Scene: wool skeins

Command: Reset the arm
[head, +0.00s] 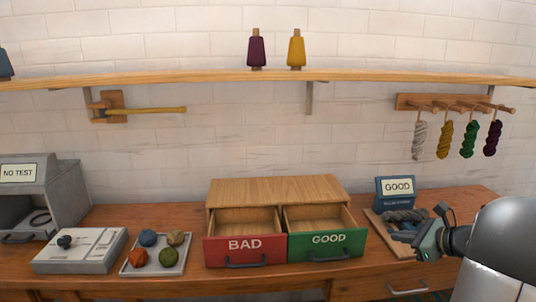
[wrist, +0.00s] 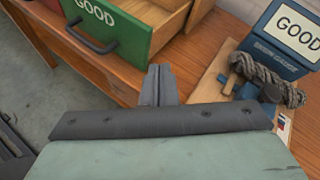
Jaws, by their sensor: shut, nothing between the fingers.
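My gripper (head: 424,246) is at the right of the head view, in front of the wooden board with the grey skein. In the wrist view its fingers (wrist: 158,84) are together with nothing between them, over the wooden bench. The red BAD drawer (head: 245,250) and green GOOD drawer (head: 327,246) are both pulled out of the wooden cabinet (head: 275,188). The parts of their insides that show look empty. The green drawer also shows at the upper left of the wrist view (wrist: 112,32).
A grey-blue skein (wrist: 268,76) lies on a board beside a blue GOOD-labelled box (head: 397,192). Several balls sit in a tray (head: 133,270) at left, near a grey device (head: 80,250) and a NO TEST box (head: 40,190). Skeins hang from a peg rack (head: 450,106).

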